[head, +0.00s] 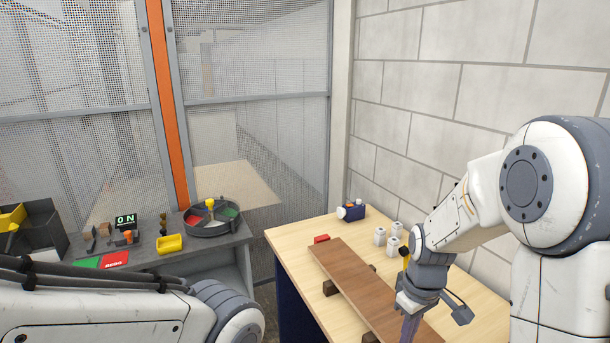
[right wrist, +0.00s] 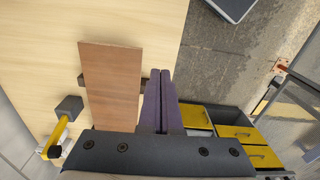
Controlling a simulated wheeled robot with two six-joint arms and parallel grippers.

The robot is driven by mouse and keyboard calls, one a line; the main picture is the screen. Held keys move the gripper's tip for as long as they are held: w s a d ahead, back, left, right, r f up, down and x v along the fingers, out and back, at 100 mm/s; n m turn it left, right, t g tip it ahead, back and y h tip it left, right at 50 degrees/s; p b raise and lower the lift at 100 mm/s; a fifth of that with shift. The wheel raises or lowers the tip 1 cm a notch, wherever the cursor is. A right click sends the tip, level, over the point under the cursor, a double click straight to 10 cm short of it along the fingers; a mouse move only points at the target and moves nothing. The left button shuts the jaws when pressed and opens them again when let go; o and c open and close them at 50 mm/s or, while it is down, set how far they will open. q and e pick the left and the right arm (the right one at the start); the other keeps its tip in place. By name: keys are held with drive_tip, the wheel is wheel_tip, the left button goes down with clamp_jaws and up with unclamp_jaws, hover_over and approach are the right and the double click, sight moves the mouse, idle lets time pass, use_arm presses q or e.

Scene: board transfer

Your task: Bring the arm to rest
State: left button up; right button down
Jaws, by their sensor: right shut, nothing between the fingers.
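My right gripper (head: 409,325) is over the light wooden table in the head view, its fingers pointing down and cut off by the bottom edge. In the right wrist view its purple fingers (right wrist: 159,100) are together with nothing between them. The brown board (head: 350,272) lies on dark supports on the table; it also shows in the right wrist view (right wrist: 112,85), just left of the fingers. The gripper overlaps the board's near part in the head view; I cannot tell the gap. My left arm crosses the lower left, with its gripper out of the picture.
The table (head: 291,243) also bears a red block (head: 321,239), white cylinders (head: 380,236) and a blue device (head: 352,211). A grey-headed yellow tool (right wrist: 63,122) lies beside the board. Yellow drawers (right wrist: 240,132) stand off the table. A bench (head: 235,238) with trays is at left; a block wall at right.

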drive_tip(key=s+a+r+n, duration=0.1)
drive_tip(key=s+a+r, duration=0.1)
drive_tip(key=s+a, duration=0.6)
drive_tip(key=s+a+r+b, duration=0.1)
drive_tip(key=s+a+r, duration=0.2)
drive_tip(key=s+a, duration=0.6)
drive_tip(key=s, duration=0.3)
drive_tip(key=shift+a+n+y, duration=0.15)
drive_tip(key=shift+n+y, duration=0.25)
drive_tip(key=shift+r, duration=0.1)
